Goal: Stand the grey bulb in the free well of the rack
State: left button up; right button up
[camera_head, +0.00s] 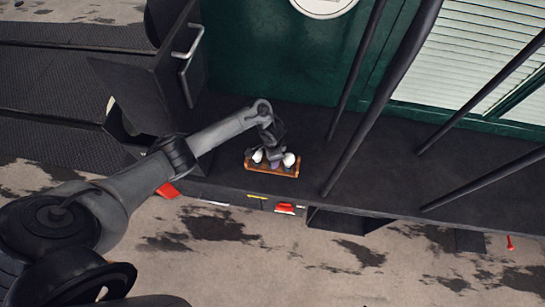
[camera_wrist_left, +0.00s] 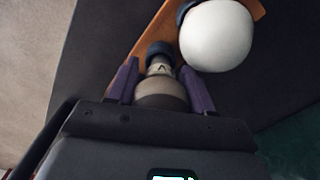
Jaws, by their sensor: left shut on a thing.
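My left gripper (camera_head: 273,155) is over the wooden rack (camera_head: 270,170), which stands on the dark deck near its edge. In the left wrist view its purple fingers are shut on the grey bulb (camera_wrist_left: 162,94). The bulb's narrow metal base points at a dark blue well (camera_wrist_left: 160,48) of the rack; I cannot tell whether it is seated in it. A white bulb (camera_wrist_left: 216,35) stands in the well beside it. In the head view white bulbs show left (camera_head: 258,156) and right (camera_head: 289,160) of the gripper, which hides the grey one. My right gripper is out of view.
Dark poles (camera_head: 356,70) rise from the deck to the right of the rack. A green wall (camera_head: 265,60) stands behind, and a dark box with a handle (camera_head: 190,45) is at the left. Small red items (camera_head: 285,208) lie below the deck edge.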

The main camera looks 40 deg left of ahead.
pick_arm(q)
jog(key=shift+f+b, duration=0.3)
jog(key=shift+f, duration=0.2)
